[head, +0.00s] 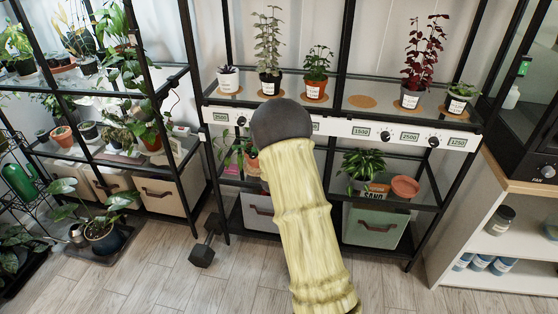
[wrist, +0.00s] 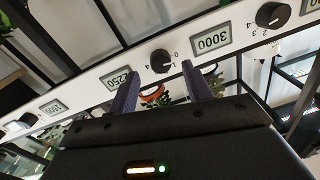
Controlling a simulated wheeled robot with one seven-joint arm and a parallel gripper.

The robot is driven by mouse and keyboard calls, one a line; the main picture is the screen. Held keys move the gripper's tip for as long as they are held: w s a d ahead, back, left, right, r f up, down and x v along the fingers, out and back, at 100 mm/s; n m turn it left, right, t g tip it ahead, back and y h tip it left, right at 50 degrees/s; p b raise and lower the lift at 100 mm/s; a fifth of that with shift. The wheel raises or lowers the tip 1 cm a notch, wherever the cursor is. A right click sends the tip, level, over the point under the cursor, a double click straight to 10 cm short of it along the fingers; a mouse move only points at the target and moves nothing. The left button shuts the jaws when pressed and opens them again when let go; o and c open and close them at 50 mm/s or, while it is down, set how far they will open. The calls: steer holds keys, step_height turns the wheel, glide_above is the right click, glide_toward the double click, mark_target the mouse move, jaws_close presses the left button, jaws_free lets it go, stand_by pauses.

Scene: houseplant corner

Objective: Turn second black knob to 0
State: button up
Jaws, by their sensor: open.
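A white control strip (head: 335,127) with black knobs and number displays runs along the shelf front. In the head view, my arm covers its middle part, including any knob there, and my gripper is hidden. In the wrist view, my gripper (wrist: 160,70) is open and empty, its two fingers pointing at the strip. A black knob (wrist: 162,60) shows between the fingertips, with small dial numbers around it. I cannot tell contact or its exact setting. Another black knob (wrist: 272,15) is at upper right. In the head view, a knob (head: 241,121) shows left of my arm.
Potted plants stand on the shelf above the strip, including a red-leaved one (head: 422,55). Below are a leafy plant (head: 363,166), a terracotta bowl (head: 405,187) and a green bin (head: 376,223). A black dumbbell (head: 203,253) lies on the floor. A white cabinet (head: 480,220) stands right.

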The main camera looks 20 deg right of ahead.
steer(key=v, duration=1.4)
steer(key=shift+a, duration=0.15)
steer(key=s+a+f+n+g+y, duration=0.3)
steer(key=s+a+n+g+y, duration=0.3)
steer(key=a+y, duration=0.25)
steer(key=s+a+n+g, duration=0.25)
steer(key=s+g, duration=0.45)
steer(key=s, duration=1)
steer(key=w+d+p+v, duration=0.1)
steer(key=w+p+v, duration=0.1)
steer(key=p+v, duration=1)
steer(key=w+d+r+p+v, duration=0.1)
steer(key=w+p+v, duration=0.2)
steer(key=p+v, duration=0.9)
steer(key=shift+w+a+r+y+p, duration=0.3)
steer(key=shift+w+y+p, duration=0.05)
steer(key=shift+y+p, duration=0.1)
